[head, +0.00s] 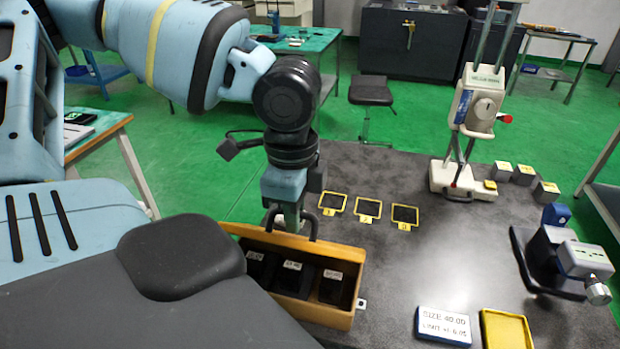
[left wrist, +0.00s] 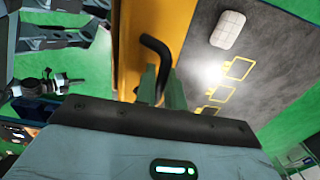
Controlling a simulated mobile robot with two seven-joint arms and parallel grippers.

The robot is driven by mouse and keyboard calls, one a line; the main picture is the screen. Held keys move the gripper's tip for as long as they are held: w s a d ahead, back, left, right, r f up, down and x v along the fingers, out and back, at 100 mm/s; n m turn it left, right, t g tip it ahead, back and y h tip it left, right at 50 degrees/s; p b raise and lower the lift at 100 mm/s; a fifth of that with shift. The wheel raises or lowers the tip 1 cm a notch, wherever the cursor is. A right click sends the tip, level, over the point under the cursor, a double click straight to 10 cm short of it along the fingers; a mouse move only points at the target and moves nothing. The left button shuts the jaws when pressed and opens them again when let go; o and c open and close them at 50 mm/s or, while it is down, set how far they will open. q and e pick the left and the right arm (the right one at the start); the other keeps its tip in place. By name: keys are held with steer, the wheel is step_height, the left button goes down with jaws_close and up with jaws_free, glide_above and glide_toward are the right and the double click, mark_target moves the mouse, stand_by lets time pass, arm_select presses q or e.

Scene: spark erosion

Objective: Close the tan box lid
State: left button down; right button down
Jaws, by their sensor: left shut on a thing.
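The tan box (head: 325,314) stands at the near edge of the dark table, in front of my body. Its inside shows, with dark compartments bearing white labels, so it is open. The tan lid (head: 343,254) stands raised along the far side of the box. A black curved handle is on the lid; it also shows in the left wrist view (left wrist: 163,50) against the tan surface. My left gripper (head: 290,218) is shut on this handle, and its fingers also show in the left wrist view (left wrist: 160,92). My right gripper is not in view.
Several yellow-framed pads (head: 367,209) lie beyond the box. A white tester (head: 478,110) stands at the back. A size sign (head: 444,325) and a yellow tray (head: 506,330) lie right of the box. A grey device (head: 570,258) is at the right. The table's middle is clear.

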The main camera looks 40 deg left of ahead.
mark_target(287, 237)
arm_select(q)
steer(key=shift+s, duration=0.1)
steer(key=shift+s+d+f, duration=0.35)
steer(key=shift+s+d, duration=0.1)
steer(key=shift+s, duration=0.25)
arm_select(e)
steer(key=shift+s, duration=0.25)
arm_select(q)
steer(key=shift+s+d+f, duration=0.25)
steer(key=shift+s+f, duration=0.1)
steer(key=shift+s, duration=0.15)
steer(key=shift+s+d+f, duration=0.15)
steer(key=shift+s, duration=0.1)
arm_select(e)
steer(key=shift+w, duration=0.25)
arm_select(q)
steer(key=shift+f, duration=0.1)
steer(key=shift+s+d+f, duration=0.35)
steer(key=shift+s+f, duration=0.25)
steer(key=shift+s, duration=0.05)
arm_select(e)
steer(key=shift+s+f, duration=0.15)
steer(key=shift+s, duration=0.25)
